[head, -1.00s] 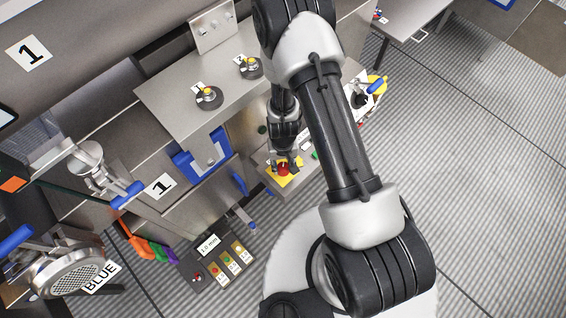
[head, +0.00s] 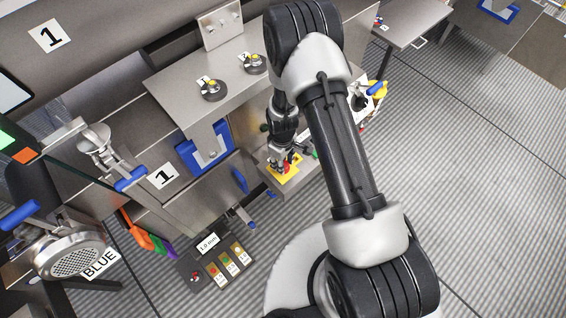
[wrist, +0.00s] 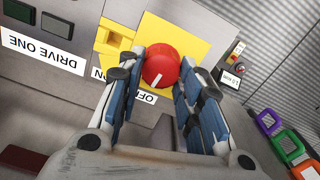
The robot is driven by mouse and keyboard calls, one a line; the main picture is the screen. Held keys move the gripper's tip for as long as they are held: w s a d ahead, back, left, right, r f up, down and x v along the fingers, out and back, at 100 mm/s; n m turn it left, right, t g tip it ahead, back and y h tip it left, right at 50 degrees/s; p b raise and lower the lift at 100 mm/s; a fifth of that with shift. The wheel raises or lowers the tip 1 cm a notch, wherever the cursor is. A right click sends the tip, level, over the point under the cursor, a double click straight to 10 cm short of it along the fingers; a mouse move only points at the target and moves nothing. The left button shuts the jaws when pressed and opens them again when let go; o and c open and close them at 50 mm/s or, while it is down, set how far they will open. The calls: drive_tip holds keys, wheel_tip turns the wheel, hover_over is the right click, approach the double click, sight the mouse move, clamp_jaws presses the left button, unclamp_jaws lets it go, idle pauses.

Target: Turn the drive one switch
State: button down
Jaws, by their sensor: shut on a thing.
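The drive one switch is a red round knob (wrist: 160,68) on a yellow plate (wrist: 205,33), seen in the wrist view beside a "DRIVE ONE" label (wrist: 42,52). Its white mark points down toward the partly hidden "OFF" label (wrist: 146,98); an "ON" label, partly covered by a finger, lies to the left. My gripper (wrist: 169,58) has its two blue-padded fingers on either side of the knob, shut on it. In the head view my gripper (head: 284,160) reaches down onto the red knob (head: 285,169) on its yellow plate, partly hiding it.
Dark green and dark push buttons (wrist: 68,28) sit above the label. A small box with a red button (wrist: 237,50) and coloured hooks (wrist: 283,143) lie at the right of the wrist view. A steel cabinet with a blue handle (head: 240,180) stands left of the switch box. Striped floor is open at right.

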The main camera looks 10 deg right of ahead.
drive_tip(key=shift+n, duration=0.7)
drive_tip(key=c, duration=1.1)
unclamp_jaws()
wheel_tip(320, 180, up, 12)
drive_tip(key=shift+r, duration=0.1)
